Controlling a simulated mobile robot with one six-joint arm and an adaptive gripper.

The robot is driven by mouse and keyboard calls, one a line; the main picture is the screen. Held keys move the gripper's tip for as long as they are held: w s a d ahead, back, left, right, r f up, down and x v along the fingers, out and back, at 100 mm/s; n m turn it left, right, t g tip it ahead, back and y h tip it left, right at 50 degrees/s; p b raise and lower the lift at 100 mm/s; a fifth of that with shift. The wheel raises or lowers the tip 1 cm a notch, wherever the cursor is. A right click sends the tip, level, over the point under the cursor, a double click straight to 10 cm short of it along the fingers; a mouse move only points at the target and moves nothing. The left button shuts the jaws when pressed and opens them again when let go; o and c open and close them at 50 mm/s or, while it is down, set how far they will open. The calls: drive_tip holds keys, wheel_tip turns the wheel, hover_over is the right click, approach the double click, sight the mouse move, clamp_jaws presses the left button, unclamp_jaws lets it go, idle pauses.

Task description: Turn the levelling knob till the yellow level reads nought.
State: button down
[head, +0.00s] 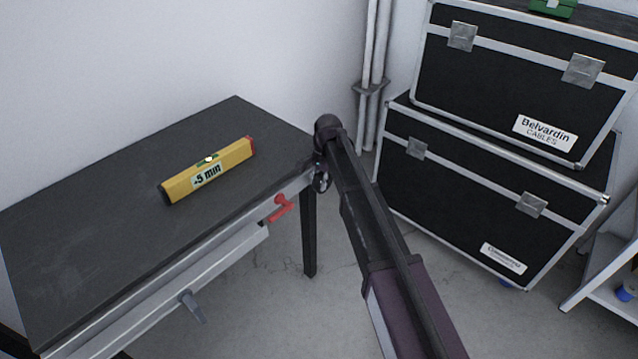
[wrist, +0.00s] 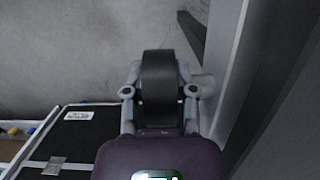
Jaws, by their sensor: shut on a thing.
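The yellow level (head: 210,170) lies on the dark table top. Its white label shows "5 min" with a small sign in front that I cannot read for certain; a green vial window sits on its top edge. My gripper (head: 321,178) is at the table's near right corner, by the metal front rail. In the wrist view my gripper (wrist: 159,92) has its grey fingers on either side of a dark rounded knob (wrist: 158,70), and is shut on it. This looks like the levelling knob; in the head view it is mostly hidden by the gripper and arm.
A red handle (head: 281,208) sticks out from the table's front rail just left of my gripper, and a grey handle (head: 192,306) lower left. Black cases (head: 470,195) are stacked at right. White pipes (head: 375,70) stand behind. Floor between is clear.

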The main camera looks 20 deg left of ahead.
drive_tip(key=g+b, duration=0.1)
drive_tip(key=g+y+b, duration=0.1)
drive_tip(key=g, duration=0.1)
drive_tip(key=shift+w+d+g, duration=0.1)
drive_tip(key=shift+w+g, duration=0.1)
drive_tip(key=shift+g, duration=0.1)
drive_tip(key=shift+r+g+y+b, duration=0.2)
drive_tip(key=shift+g+y+b, duration=0.2)
drive_tip(key=shift+g+y, duration=0.15)
drive_tip(key=shift+c, duration=2.1)
unclamp_jaws()
drive_tip(key=shift+s+r+t+h+p, duration=0.1)
drive_tip(key=shift+t+h+p, duration=0.15)
drive_tip(key=shift+p, duration=0.2)
